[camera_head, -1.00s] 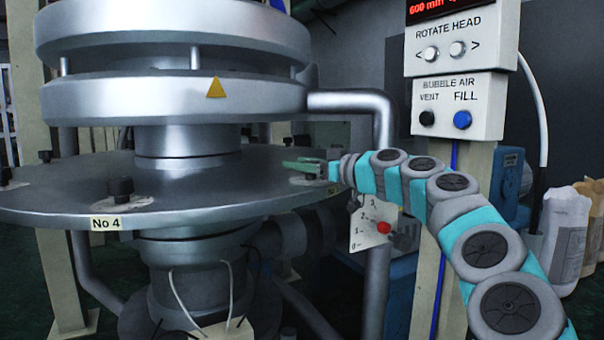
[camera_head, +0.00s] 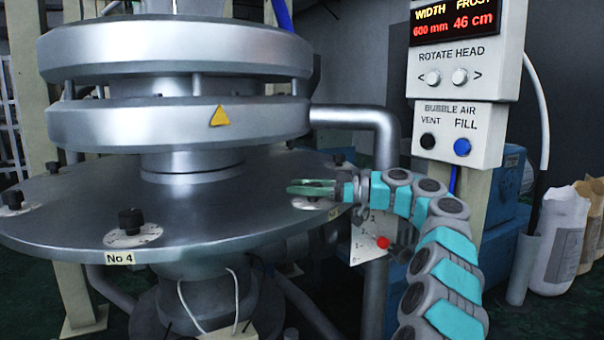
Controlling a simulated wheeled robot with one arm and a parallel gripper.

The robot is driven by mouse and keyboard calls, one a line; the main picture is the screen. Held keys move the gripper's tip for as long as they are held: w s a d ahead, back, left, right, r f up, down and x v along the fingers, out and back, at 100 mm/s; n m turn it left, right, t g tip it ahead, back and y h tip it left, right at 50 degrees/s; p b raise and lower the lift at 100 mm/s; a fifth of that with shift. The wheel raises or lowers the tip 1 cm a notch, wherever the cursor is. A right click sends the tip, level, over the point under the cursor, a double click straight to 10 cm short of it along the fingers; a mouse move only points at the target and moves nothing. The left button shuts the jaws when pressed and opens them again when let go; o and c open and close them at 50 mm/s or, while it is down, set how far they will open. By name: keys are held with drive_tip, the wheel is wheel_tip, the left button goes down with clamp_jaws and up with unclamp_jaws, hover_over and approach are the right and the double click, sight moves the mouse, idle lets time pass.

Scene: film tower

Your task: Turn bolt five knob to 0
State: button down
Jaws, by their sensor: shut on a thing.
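The bolt knobs stand on the rim of a large round grey metal plate (camera_head: 215,222). My gripper (camera_head: 303,188), with green fingers, reaches in from the right and is shut at the right front rim, over a pale dial (camera_head: 306,204). The knob on this dial is hidden by the fingers, so its pointer setting cannot be read. A rim label (camera_head: 335,213) beside it is mostly covered by my arm. The black No 4 knob (camera_head: 131,221) stands on its own dial farther left, above the label No 4 (camera_head: 120,258).
A control panel (camera_head: 463,55) with Rotate Head and Bubble Air buttons stands at right. A red-knobbed lever (camera_head: 382,242) sits on a numbered plate below my arm. A thick bent pipe (camera_head: 372,117) is behind my gripper. Stacked metal rings (camera_head: 180,120) rise over the plate.

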drive_tip(key=shift+s+n+g+p, duration=0.15)
drive_tip(key=shift+n+g+p, duration=0.35)
drive_tip(key=shift+g+p, duration=0.4)
drive_tip(key=shift+a, duration=0.1)
drive_tip(key=shift+c, duration=1.4)
unclamp_jaws()
drive_tip(key=shift+d, duration=3.9)
